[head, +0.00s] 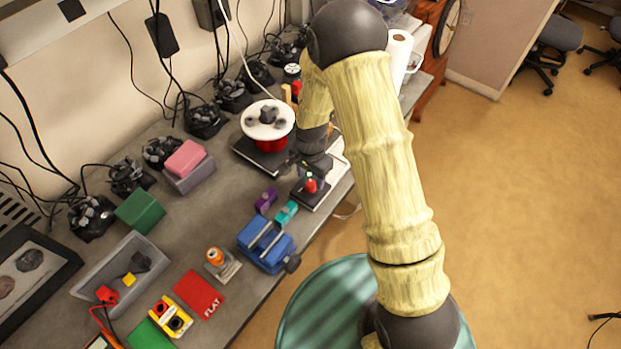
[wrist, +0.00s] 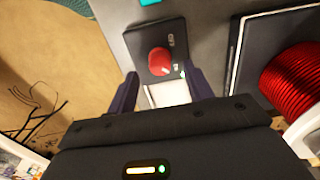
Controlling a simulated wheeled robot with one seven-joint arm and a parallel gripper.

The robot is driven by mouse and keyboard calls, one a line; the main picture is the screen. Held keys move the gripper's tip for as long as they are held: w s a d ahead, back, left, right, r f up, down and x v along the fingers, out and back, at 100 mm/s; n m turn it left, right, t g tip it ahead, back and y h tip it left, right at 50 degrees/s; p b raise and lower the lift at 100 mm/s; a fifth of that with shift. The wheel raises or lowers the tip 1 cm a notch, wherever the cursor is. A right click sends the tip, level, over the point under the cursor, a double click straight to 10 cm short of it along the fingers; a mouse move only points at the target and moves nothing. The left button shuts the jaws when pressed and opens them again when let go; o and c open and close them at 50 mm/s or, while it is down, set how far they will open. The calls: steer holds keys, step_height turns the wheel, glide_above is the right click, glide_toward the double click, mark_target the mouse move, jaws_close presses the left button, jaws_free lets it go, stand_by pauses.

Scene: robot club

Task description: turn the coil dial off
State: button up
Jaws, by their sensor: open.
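The coil dial (head: 311,186) is a red knob on a small dark box (head: 303,197) near the front edge of the bench. In the wrist view the red knob (wrist: 159,61) sits on the dark box (wrist: 168,38), just beyond my fingertips. White markings show beside the knob; I cannot read its setting. My gripper (wrist: 160,84) is open, with one finger on each side below the knob and nothing between them. In the head view my gripper (head: 312,170) is at the box, partly hidden by my wrist.
A red wire spool with a white top (head: 267,121) stands on a dark base behind the box; its red coil (wrist: 300,80) shows at right in the wrist view. Purple and teal blocks (head: 286,214) and a blue vise (head: 265,243) are nearby. A white sheet (wrist: 170,93) lies under my fingers.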

mark_target(311, 183)
steer(key=shift+f+p, duration=0.3)
steer(key=shift+f, duration=1.2)
steer(key=c, duration=1)
steer(key=shift+o, duration=0.2)
